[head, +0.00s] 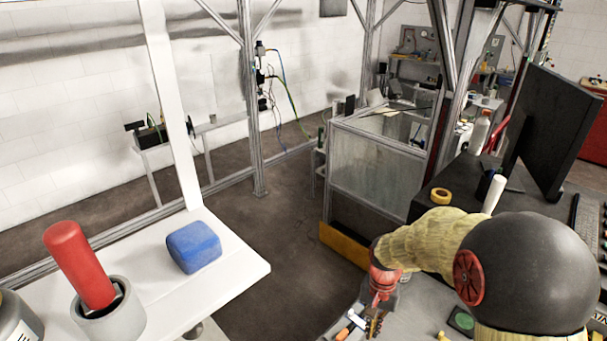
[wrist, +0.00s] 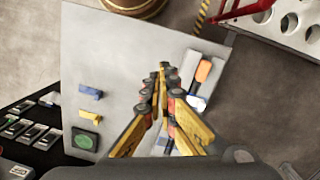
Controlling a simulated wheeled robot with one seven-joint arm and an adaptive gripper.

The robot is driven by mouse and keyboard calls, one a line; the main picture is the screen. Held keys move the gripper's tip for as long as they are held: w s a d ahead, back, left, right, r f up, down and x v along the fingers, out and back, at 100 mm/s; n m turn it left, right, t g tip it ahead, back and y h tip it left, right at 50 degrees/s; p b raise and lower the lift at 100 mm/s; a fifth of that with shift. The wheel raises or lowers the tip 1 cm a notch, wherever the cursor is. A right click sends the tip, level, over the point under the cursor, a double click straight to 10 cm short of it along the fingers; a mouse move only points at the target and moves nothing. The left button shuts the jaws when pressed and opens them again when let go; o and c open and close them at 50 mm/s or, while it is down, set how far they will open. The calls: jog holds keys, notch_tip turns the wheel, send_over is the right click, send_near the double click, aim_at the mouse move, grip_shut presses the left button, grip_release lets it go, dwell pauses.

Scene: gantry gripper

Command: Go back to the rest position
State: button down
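My arm reaches down at the lower right of the head view, in a yellowish sleeve with a dark round joint. My gripper (head: 376,322) is low over a grey work surface (head: 425,297), partly cut off by the bottom edge. In the wrist view my gripper's (wrist: 160,72) yellow and black fingers converge and their tips look together. I see nothing held between them. The fingers point over the grey surface (wrist: 115,55), with small items to both sides. The gap between fingertips and surface is hard to judge.
An orange-ended item (wrist: 203,71) lies right of the fingers. A blue piece (wrist: 91,92), a yellow piece (wrist: 89,117) and a green-disc pad (wrist: 85,139) lie left. A monitor (head: 548,130) stands right. A white table holds a blue block (head: 193,247) and red cylinder (head: 78,263).

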jog(key=s+r+n+t+b, duration=0.4)
jog(key=s+r+n+t, duration=0.1)
jog(key=s+r, duration=1.3)
notch_tip(320, 180, up, 3)
jog(key=shift+s+f+t, duration=0.15)
jog(key=shift+t, duration=0.75)
